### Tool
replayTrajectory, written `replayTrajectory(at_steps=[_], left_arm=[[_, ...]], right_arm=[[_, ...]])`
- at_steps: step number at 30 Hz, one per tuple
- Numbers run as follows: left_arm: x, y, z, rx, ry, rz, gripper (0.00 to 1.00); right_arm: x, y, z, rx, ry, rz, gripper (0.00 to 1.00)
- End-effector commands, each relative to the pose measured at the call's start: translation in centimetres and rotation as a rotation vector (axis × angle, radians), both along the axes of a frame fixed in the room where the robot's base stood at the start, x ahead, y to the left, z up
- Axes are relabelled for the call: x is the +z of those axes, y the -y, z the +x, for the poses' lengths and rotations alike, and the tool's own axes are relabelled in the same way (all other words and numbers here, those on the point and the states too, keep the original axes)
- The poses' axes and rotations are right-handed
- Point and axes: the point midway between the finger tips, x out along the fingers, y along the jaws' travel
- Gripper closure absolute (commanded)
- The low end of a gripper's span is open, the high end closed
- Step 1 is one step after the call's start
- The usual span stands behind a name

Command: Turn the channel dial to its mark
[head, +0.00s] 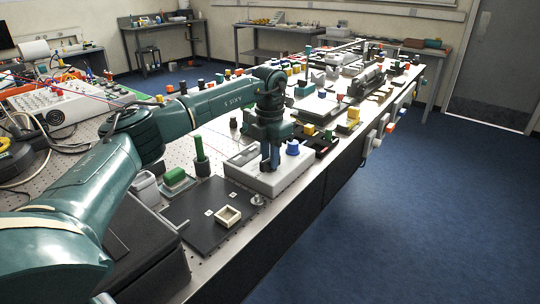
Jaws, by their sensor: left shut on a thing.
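My left arm reaches in from the left, and its gripper (270,163) points straight down over a pale grey instrument box (292,173) on the bench. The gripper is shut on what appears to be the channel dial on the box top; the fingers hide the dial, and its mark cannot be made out. A blue knob (292,147) shows on the box just right of the fingers. My right gripper is not in view.
A black plate (196,218) with a small cream open tray (228,215) lies in front of the box. A dark green upright handle (199,148) and a green-topped block (174,176) stand to the left. Many fixtures crowd the bench behind; blue floor (400,220) lies right.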

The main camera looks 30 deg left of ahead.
Motion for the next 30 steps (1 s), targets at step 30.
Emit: replayTrajectory(at_steps=[30], left_arm=[[0.23, -0.08, 0.16, -0.492, 0.002, 0.000, 1.00]], right_arm=[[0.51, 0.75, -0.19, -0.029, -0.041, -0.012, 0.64]])
